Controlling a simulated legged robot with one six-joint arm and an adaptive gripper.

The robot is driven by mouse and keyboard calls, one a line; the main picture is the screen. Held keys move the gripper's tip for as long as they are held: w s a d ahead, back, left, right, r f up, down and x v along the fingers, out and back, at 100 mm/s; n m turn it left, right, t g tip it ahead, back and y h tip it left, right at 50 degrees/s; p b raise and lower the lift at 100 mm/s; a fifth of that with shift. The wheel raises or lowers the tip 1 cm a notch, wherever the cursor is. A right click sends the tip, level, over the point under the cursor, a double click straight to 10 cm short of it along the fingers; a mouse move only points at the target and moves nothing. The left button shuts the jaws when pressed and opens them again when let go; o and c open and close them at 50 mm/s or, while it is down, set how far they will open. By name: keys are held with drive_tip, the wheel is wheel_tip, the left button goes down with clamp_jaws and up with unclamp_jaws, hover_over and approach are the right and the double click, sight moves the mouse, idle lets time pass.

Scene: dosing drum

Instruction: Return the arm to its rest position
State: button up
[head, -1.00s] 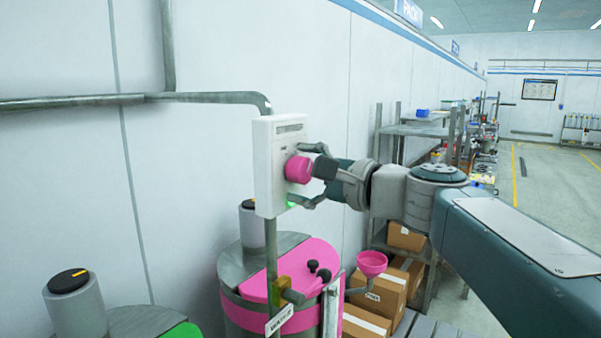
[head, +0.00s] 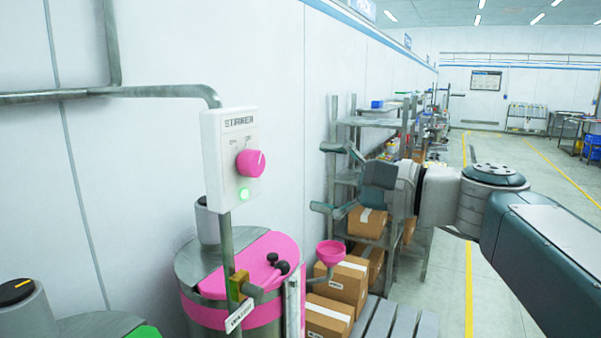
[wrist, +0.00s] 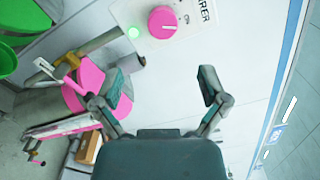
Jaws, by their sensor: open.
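My gripper (head: 328,178) is open and empty in the head view, to the right of the white switch box and apart from it. In the wrist view, its two fingers (wrist: 165,88) are spread wide with nothing between them. The white switch box (head: 216,150) is on an upright pipe by the wall and reads "STIRRER". Its pink knob (head: 250,163) is uncovered, and a green light (head: 244,195) glows below it. In the wrist view, the knob (wrist: 163,22) and the lit lamp (wrist: 133,32) lie beyond the fingers.
A drum with a pink lid (head: 250,262) stands below the box, with a pink funnel (head: 330,252) at its right. Cardboard boxes (head: 343,280) and a grey shelf rack (head: 365,123) stand behind my gripper. Open floor (head: 450,270) lies to the right.

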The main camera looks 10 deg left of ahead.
drive_tip(key=shift+s+d, duration=0.1)
drive_tip(key=shift+d, duration=0.1)
drive_tip(key=s+d+f+n+h, duration=0.3)
drive_tip(key=s+d+f+h, duration=0.2)
drive_tip(key=f, duration=0.5)
drive_tip(key=s+d+f+n+h, duration=0.3)
drive_tip(key=s+d+f+h, duration=0.2)
drive_tip(key=f, duration=0.5)
drive_tip(key=s+d+f+n+g+h, duration=0.1)
drive_tip(key=s+d+f+h, duration=0.4)
drive_tip(key=f, duration=0.5)
drive_tip(key=shift+d+f+n+h, duration=0.4)
drive_tip(key=shift+d+n+h, duration=0.4)
drive_tip(key=shift+n, duration=0.1)
